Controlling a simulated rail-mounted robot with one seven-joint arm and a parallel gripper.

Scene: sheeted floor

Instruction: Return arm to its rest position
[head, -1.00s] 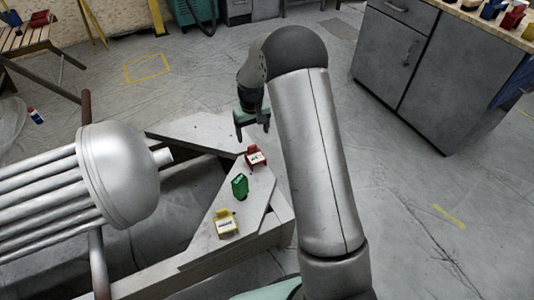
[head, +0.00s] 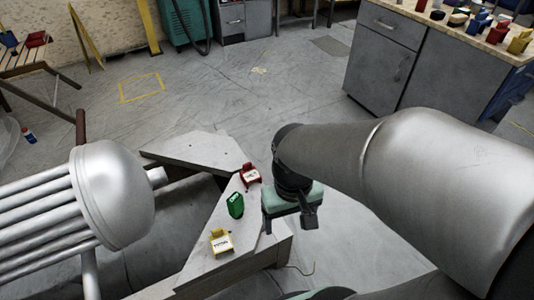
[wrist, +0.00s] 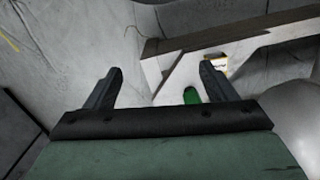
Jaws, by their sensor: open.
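My gripper (head: 288,222) is open and empty in the head view, fingers pointing down, just right of the grey V-shaped platform (head: 195,150). On the platform stand a red piece (head: 250,175), a green piece (head: 236,206) and a yellow piece (head: 221,242), each with a white label. In the wrist view the two dark fingers (wrist: 160,88) are spread with nothing between them. The red piece is not seen in the wrist view.
A silver domed tube assembly (head: 110,190) lies left of the platform. A grey cabinet (head: 400,60) with a cluttered wooden top stands at the back right. A slatted wooden table (head: 30,50) is at the far left.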

